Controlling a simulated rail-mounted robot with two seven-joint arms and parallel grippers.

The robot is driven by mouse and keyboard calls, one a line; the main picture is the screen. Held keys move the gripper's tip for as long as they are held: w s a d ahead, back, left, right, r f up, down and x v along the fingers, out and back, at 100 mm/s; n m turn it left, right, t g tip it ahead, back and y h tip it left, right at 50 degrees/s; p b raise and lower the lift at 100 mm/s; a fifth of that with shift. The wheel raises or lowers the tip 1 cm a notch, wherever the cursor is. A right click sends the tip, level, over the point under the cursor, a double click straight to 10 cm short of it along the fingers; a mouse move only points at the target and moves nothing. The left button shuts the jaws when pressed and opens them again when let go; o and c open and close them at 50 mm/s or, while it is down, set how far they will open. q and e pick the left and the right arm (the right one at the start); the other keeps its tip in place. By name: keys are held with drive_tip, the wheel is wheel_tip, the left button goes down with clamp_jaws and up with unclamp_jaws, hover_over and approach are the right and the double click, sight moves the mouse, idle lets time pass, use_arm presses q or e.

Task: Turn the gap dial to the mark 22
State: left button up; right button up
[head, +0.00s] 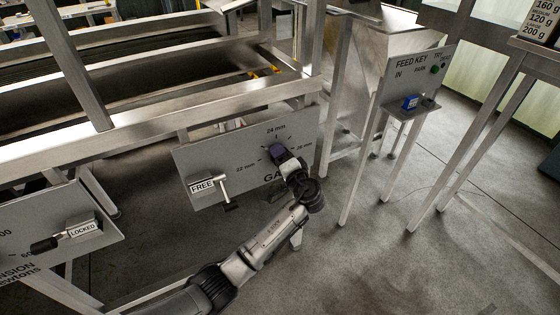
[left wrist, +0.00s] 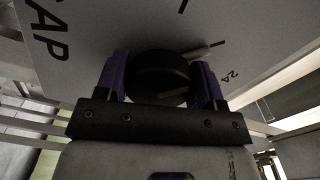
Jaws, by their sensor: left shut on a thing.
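The gap dial is a round black knob (left wrist: 158,76) on a grey panel (head: 230,155) marked 22 mm, 24 mm and 26 mm. My left gripper (head: 279,156) covers most of the dial in the head view. In the left wrist view the purple fingers of my left gripper (left wrist: 161,80) are shut on the knob, one on each side. A pale pointer (left wrist: 204,50) sticks out from the knob, on the side of the 24 label and seemingly a little toward the 22 side. Its exact reading cannot be told. My right gripper is not in view.
Left of the dial, a lever (head: 225,190) stands by a plate reading FREE (head: 202,185). A LOCKED plate (head: 83,229) with a black-handled lever is at the lower left. A feed key panel (head: 418,78) with a blue part (head: 410,102) stands at the right. Floor between the frames is clear.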

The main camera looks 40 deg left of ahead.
use_arm(q)
drive_tip(key=n+b, duration=0.1)
drive_tip(key=n, duration=0.1)
drive_tip(key=n+b, duration=0.3)
drive_tip(key=shift+f+n, duration=0.3)
drive_tip(key=n+b, duration=0.2)
drive_tip(key=shift+w+n, duration=0.1)
drive_tip(key=shift+n, duration=0.2)
drive_tip(key=shift+r+n+b, duration=0.15)
drive_tip(key=shift+n+b, duration=0.55)
drive_tip(key=shift+b, duration=0.05)
drive_tip(key=o, duration=0.9)
drive_tip(key=shift+d, duration=0.1)
